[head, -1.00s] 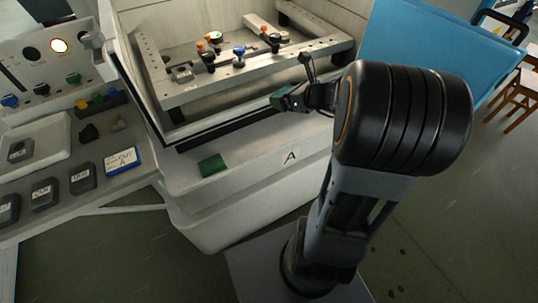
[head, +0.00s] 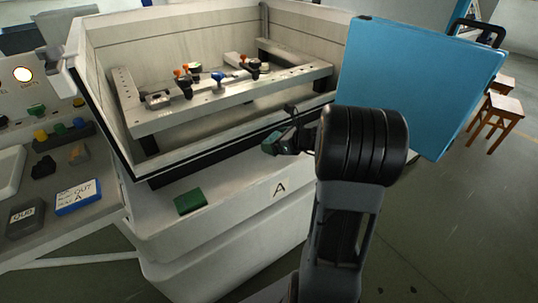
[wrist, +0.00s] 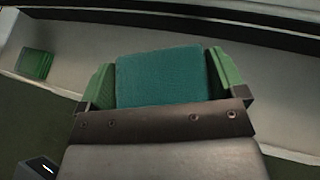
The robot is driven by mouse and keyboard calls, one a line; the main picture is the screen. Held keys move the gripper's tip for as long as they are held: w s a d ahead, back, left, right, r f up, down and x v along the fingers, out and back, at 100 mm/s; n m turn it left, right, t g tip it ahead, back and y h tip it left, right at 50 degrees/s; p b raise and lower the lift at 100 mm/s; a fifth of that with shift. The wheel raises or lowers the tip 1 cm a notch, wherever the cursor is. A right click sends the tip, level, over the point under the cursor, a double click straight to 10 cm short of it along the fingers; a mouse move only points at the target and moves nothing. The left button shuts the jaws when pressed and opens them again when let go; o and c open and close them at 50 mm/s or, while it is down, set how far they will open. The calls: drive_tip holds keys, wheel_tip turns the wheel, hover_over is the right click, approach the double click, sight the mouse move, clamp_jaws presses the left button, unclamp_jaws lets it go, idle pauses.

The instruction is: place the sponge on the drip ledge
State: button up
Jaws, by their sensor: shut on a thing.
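My gripper (wrist: 161,80) is shut on the sponge (wrist: 160,76), a teal-green block held between two green fingers in the wrist view. In the head view the gripper (head: 274,145) is small and dark, in front of the tank's front rim; the sponge there is hard to tell from the fingers. The drip ledge (head: 235,192) is the pale shelf along the tank's front, marked "A". The sponge appears above the ledge and apart from it. The ledge also shows in the wrist view (wrist: 90,45).
A flat green pad (head: 190,201) lies at the left of the ledge; it also shows in the wrist view (wrist: 35,64). The open tank (head: 100,110) holds a frame with clamps. A blue panel (head: 420,85) stands right. The ledge's middle is bare around the "A".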

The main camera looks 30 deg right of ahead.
sight(270, 157)
drive_tip(key=shift+w+a+f+b, duration=0.1)
drive_tip(key=shift+w+f+b, duration=0.1)
drive_tip(key=shift+w+f, duration=0.65)
drive_tip(key=shift+w+a+f+b, duration=0.1)
drive_tip(key=shift+w+f+b, duration=0.1)
drive_tip(key=shift+w+f, duration=0.6)
drive_tip(key=shift+f+b, duration=0.4)
drive_tip(key=shift+f, duration=1.4)
